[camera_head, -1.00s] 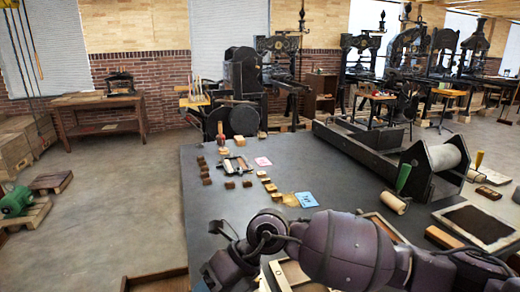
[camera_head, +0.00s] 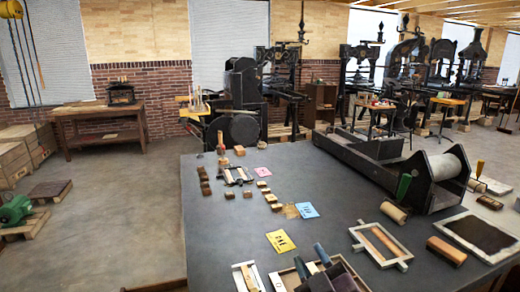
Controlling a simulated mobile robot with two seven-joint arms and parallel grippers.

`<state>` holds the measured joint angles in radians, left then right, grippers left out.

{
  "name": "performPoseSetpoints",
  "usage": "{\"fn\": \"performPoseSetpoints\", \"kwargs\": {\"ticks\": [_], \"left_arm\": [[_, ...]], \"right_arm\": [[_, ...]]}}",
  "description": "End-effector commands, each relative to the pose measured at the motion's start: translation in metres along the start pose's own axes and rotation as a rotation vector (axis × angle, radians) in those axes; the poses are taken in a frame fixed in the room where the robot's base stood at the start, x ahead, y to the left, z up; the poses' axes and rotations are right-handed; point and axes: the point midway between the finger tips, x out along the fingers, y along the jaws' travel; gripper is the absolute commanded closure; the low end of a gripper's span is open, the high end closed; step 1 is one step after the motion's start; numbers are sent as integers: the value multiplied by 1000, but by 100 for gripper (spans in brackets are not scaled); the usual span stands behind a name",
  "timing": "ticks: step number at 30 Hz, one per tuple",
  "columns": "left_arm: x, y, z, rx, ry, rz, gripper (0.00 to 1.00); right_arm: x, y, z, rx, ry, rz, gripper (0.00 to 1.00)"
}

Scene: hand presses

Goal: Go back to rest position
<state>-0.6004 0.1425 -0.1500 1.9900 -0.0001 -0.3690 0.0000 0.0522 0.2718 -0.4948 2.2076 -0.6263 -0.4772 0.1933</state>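My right gripper (camera_head: 309,252) shows at the bottom middle of the head view, its two dark fingers pointing away from me over the dark table (camera_head: 225,230). The fingers are apart and I see nothing held between them. Below it is a shallow light-edged wooden tray (camera_head: 285,279), partly hidden by the gripper. The rest of my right arm is below the picture. My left gripper is not in view.
A pale frame (camera_head: 397,257), yellow card (camera_head: 280,241), blue card (camera_head: 307,210) and wooden blocks lie on the table. A roller press (camera_head: 445,180) stands at its right. A dark slab (camera_head: 482,234) lies at the right edge.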

Motion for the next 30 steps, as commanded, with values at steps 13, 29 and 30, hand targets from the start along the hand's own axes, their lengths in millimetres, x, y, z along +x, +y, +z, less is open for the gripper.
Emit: {"fn": "performPoseSetpoints", "kwargs": {"ticks": [13,29,30], "left_arm": [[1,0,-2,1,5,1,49],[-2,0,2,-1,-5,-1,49],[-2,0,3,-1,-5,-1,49]], "right_arm": [[-179,18,163,354,-974,14,65],[-311,3,182,528,-1446,-103,65],[-318,2,182,537,-1469,-111,65]]}}
